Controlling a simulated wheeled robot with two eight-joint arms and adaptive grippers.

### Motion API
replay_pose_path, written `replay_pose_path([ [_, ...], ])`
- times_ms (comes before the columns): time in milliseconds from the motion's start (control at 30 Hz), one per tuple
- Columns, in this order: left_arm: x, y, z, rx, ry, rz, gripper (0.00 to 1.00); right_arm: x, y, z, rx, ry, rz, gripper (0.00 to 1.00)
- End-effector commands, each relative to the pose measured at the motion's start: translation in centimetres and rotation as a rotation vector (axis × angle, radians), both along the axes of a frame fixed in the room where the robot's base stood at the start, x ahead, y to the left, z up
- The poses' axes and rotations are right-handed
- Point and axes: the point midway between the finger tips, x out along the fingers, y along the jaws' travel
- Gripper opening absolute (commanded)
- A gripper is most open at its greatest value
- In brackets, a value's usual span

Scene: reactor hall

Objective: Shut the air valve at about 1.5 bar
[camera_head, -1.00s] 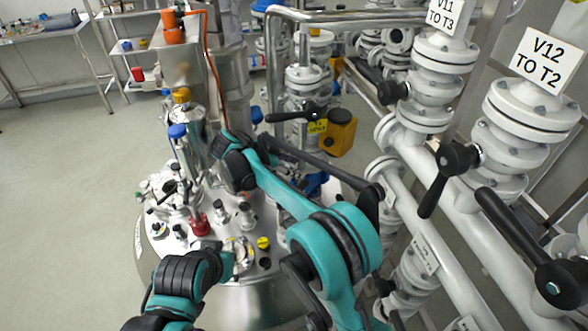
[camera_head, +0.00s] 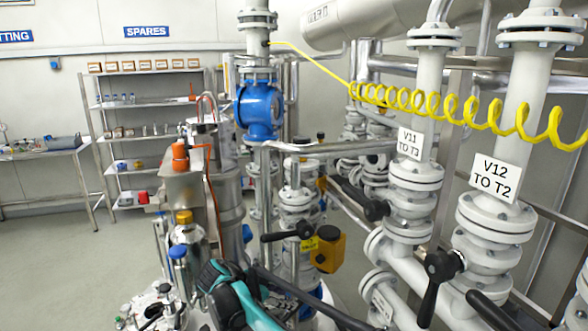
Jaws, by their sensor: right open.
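My left gripper is out of view. No valve is legibly marked as air, and no pressure gauge can be read. A black lever handle (camera_head: 284,236) on the white valve stack behind my right gripper lies roughly level, beside a small yellow tag too small to read. A yellow coiled hose (camera_head: 440,103) runs from the pipe above the blue valve body (camera_head: 259,110) to the right.
White pipes with black-handled valves fill the right side, labelled V11 TO T3 (camera_head: 410,144) and V12 TO T2 (camera_head: 495,177). A yellow box (camera_head: 328,250) sits beside the stack. Shelves (camera_head: 148,104) marked SPARES stand behind. The floor at left is clear.

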Motion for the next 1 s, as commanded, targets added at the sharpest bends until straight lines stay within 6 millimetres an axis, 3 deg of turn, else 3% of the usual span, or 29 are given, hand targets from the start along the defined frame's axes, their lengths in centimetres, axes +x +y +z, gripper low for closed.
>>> replay_pose_path([
  [267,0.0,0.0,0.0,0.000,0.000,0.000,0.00,-1.7,-3.9,2.0,0.027,0.105,0.096,0.40],
  [467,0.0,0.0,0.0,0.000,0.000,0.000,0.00,-4.6,-8.1,3.7,0.060,0.205,0.218,0.40],
  [567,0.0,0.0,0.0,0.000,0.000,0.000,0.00,-7.2,-10.9,4.6,0.085,0.263,0.313,0.40],
  [733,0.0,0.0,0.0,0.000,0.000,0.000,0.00,-13.3,-15.5,5.3,0.127,0.335,0.515,0.40],
  [1000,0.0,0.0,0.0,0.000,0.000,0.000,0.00,-23.4,-19.6,3.4,0.135,0.333,0.825,0.40],
])
